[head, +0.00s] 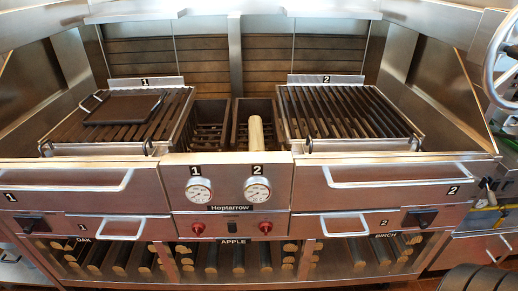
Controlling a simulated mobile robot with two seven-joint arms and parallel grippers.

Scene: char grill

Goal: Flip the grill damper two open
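The steel char grill has a right side marked 2, with a slatted grate (345,110) on top and a long drawer handle (390,177) below it. Low on the right front, beside a small label 2, is a black lever-like fitting (420,218) on a dark plate. It may be damper two; its open or shut position is too small to tell. A matching black fitting (33,225) is on the left side. Neither of my grippers is in view.
Two gauges (257,190) and two red knobs (265,228) sit on the centre panel. Small drawer handles (345,225) stick out in front. A steel wheel (503,62) is at far right.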

